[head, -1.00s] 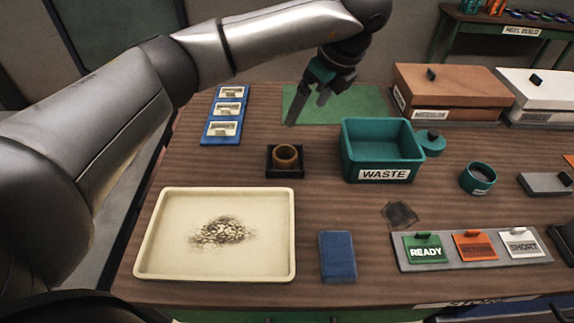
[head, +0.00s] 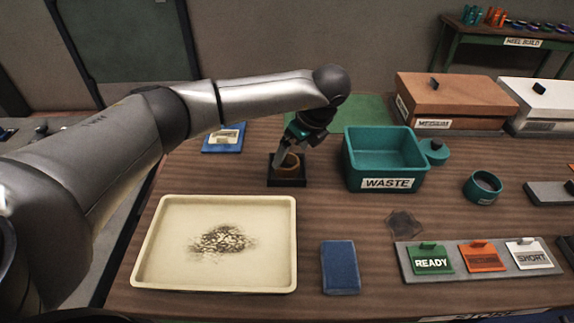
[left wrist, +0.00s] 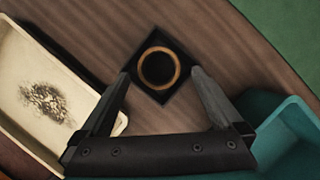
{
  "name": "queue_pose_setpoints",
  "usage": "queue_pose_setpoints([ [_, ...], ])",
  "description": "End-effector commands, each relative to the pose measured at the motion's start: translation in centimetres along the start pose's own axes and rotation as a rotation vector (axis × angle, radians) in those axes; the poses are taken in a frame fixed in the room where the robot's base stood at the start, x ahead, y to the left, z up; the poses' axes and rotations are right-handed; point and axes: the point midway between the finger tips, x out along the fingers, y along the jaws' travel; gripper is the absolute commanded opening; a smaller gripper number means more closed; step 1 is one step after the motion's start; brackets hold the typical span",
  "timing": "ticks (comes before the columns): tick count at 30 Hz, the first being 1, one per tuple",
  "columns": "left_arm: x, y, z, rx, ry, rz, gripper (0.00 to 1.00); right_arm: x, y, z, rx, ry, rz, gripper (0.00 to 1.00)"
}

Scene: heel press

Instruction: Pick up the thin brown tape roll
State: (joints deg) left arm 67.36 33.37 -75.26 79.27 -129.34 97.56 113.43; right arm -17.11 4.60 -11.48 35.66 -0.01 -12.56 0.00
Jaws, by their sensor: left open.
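The thin brown tape roll (head: 290,163) sits on a small square black holder (head: 287,182) on the wooden table. In the left wrist view the roll (left wrist: 159,50) shows as a brown ring on the black holder (left wrist: 158,92), between and beyond the fingertips. My left gripper (head: 284,158) is open and points down just above the roll, its fingers partly hiding the ring in the head view. In the left wrist view its two fingers (left wrist: 160,72) are spread to either side of the ring, with nothing held. My right gripper is not in view.
A teal waste bin (head: 386,184) stands close to the right of the holder. A cream tray (head: 150,284) with dark debris lies in front, left. A blue block (head: 340,267) and a rack with READY and SHORT tags (head: 412,276) stand nearer the front edge.

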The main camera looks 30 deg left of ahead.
Motion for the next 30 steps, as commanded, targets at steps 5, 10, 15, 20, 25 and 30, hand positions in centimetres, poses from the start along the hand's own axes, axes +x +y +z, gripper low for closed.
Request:
queue_pose_setpoints([
  [5, 2.6, 0.2, -0.1, -0.001, 0.001, 0.002, 1.00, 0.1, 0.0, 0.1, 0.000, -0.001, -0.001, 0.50],
  [10, 3.2, 0.2, -0.1, -0.001, 0.000, 0.000, 1.00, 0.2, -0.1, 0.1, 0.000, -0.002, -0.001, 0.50],
  [15, 3.2, 0.2, -0.1, -0.001, 0.001, 0.000, 0.98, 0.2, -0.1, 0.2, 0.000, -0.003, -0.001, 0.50],
  [20, 3.1, 0.2, -0.1, -0.001, 0.001, -0.001, 0.80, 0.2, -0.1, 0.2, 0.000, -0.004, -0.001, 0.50],
  [25, 3.1, 0.2, -0.1, -0.001, 0.001, -0.001, 0.61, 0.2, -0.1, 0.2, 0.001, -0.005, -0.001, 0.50],
  [30, 3.1, 0.2, -0.1, -0.001, 0.001, -0.001, 0.41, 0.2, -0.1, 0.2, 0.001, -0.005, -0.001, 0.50],
])
